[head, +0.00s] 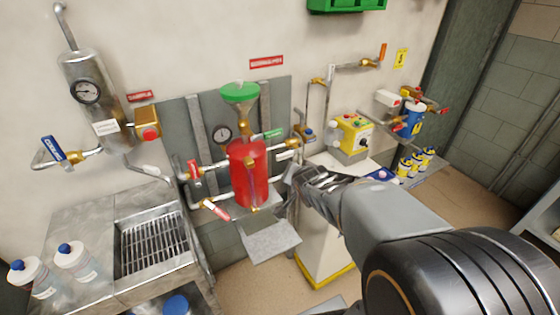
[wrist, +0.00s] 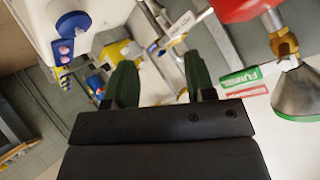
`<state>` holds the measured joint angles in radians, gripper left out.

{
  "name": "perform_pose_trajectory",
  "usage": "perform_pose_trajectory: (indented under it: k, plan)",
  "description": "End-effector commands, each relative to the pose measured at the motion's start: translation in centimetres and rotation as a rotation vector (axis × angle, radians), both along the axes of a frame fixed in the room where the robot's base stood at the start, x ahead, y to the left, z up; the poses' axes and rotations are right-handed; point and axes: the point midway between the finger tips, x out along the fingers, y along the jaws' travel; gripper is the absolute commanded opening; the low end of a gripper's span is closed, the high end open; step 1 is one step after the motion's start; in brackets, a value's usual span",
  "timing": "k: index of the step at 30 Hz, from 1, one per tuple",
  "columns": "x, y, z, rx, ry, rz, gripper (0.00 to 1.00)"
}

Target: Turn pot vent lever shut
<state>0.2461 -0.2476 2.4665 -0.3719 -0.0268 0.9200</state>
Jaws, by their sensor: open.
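The red pot (head: 248,172) hangs on the wall panel with a green funnel (head: 240,93) above it. A white lever handle (head: 288,155) sits on the pipe at the pot's right side. In the wrist view a white lettered handle (wrist: 178,42) lies beyond and between my fingertips, apart from them; its lettering is too small to read.
A red lever (head: 194,170) and a lower red-and-white lever (head: 216,210) are left of the pot. A yellow control box (head: 352,134) stands right of my gripper. A blue lever (head: 54,149) and a sink grate (head: 154,246) are at the left. A metal shelf (head: 272,241) is below the pot.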

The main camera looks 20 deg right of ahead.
Motion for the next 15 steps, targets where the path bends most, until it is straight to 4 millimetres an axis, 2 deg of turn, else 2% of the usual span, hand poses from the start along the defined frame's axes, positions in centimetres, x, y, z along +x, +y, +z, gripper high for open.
perform_pose_trajectory:
  k: [1, 6, 10, 15]
  plan:
    - [1.2, -1.5, -1.9, 0.071, -0.088, -0.050, 0.50]
    - [4.0, -3.6, -3.8, 0.372, -0.374, -0.097, 0.50]
    - [4.7, -4.1, -4.8, 0.601, -0.507, -0.074, 0.50]
    - [4.7, -4.2, -5.4, 0.825, -0.592, -0.032, 0.50]
